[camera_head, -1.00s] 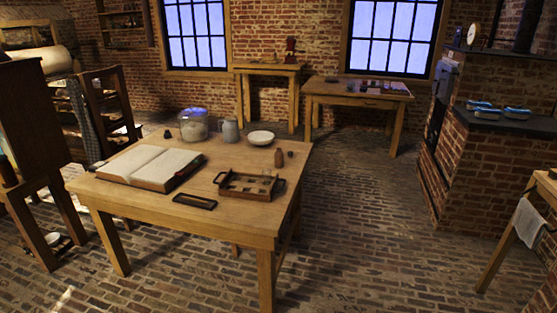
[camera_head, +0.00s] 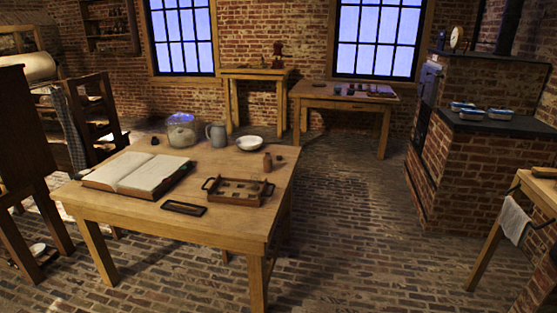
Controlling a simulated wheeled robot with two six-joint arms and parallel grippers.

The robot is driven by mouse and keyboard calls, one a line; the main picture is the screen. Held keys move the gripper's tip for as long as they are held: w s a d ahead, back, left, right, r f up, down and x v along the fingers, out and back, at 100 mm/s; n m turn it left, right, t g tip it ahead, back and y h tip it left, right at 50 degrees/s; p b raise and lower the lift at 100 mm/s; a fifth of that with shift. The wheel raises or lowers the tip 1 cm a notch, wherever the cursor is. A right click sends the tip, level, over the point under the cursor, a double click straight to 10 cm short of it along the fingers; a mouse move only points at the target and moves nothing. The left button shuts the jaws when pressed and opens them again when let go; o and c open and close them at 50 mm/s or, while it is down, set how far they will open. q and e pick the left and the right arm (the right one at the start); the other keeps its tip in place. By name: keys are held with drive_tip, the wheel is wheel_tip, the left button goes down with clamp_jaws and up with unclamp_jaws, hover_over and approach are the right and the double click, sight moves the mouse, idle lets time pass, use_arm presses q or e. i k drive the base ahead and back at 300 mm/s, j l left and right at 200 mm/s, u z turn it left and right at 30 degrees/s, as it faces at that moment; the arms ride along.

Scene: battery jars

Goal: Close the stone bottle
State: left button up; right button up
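A small brown bottle (camera_head: 267,162) stands upright near the right edge of the wooden table (camera_head: 225,222), behind the tray. It looks like the stone bottle. A small dark piece (camera_head: 278,158) lies just right of it, apart from it; it may be the stopper, but it is too small to tell. The bottle's mouth is too small to see whether anything is in it. Neither of my grippers shows in the head view.
The table also holds an open book (camera_head: 138,174), a wooden tray (camera_head: 237,191) with small items, a dark flat frame (camera_head: 183,208), a glass jar (camera_head: 181,131), a grey jug (camera_head: 216,134) and a white bowl (camera_head: 249,143). Brick floor right of the table is clear.

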sight(267, 159)
drive_tip(key=i+l+u, duration=0.1)
drive_tip(key=u, duration=0.25)
drive_tip(key=i+l+u, duration=0.15)
drive_tip(key=u, duration=0.25)
drive_tip(key=i+l+u, duration=0.15)
drive_tip(key=u, duration=0.2)
drive_tip(key=i+l+u, duration=0.1)
drive_tip(key=l, duration=0.3)
drive_tip(key=i+l+u, duration=0.1)
drive_tip(key=i+l, duration=0.15)
drive_tip(key=l, duration=0.2)
drive_tip(key=i+l+u, duration=0.1)
drive_tip(key=l, duration=0.35)
drive_tip(key=i+l+u, duration=0.1)
drive_tip(key=l, duration=0.35)
drive_tip(key=i+l, duration=0.15)
drive_tip(key=l, duration=0.3)
drive_tip(key=i+u, duration=0.05)
